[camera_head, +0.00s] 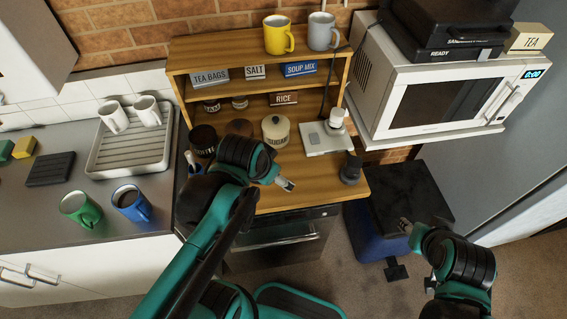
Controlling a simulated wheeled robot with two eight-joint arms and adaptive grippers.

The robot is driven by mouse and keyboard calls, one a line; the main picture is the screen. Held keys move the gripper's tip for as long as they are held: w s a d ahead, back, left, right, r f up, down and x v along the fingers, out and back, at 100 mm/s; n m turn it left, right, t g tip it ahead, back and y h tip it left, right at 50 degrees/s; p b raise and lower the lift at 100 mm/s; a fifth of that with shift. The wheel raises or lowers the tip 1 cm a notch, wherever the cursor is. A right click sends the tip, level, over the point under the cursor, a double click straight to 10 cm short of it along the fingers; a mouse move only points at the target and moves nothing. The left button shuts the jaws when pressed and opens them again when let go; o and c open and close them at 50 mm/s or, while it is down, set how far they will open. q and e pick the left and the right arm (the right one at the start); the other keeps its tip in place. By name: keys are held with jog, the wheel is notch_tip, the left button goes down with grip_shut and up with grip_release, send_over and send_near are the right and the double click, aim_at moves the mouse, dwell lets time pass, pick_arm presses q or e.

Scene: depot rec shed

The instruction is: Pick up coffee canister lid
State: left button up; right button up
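My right gripper (404,226) is low at the right, near the dark-topped blue bin. Both gripper openings are too small to judge.
A silver scale-like device (324,139) and a dark grinder-like object (351,169) stand right of the canisters. Green (80,209) and blue (131,203) mugs and a dish rack (130,150) are on the left counter. A microwave (440,90) is at upper right.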

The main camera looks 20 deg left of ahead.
pick_arm(q)
jog(key=w+a+f+m+g, duration=0.1)
jog(key=w+a+f+m, duration=0.1)
jog(key=m, duration=0.2)
jog(key=w+a+f+m+g+p, duration=0.1)
jog(key=w+a+m+g, duration=0.1)
jog(key=w+a+m, duration=0.1)
jog(key=w+a+f+m+g+p, duration=0.1)
jog(key=w+a+f+m+g, duration=0.1)
jog(key=m, duration=0.3)
jog(key=shift+w+a+f, duration=0.3)
jog(key=shift+w+a, duration=0.25)
jog(key=shift+w, duration=0.2)
jog(key=shift+a+f+m+g, duration=0.2)
jog(key=shift+f+m+g, duration=0.1)
jog(key=shift+a+f, duration=0.1)
jog(key=shift+f, duration=0.25)
jog(key=f+b, duration=0.1)
jog(key=f, duration=0.1)
jog(key=f+b, duration=0.1)
jog(key=f, duration=0.2)
jog(key=f+b, duration=0.1)
jog(key=f, duration=0.1)
jog(key=shift+w+d+f, duration=0.2)
jog(key=shift+w+f, duration=0.05)
jog(key=shift+r, duration=0.1)
jog(key=shift+s, duration=0.1)
jog(key=c, duration=1.6)
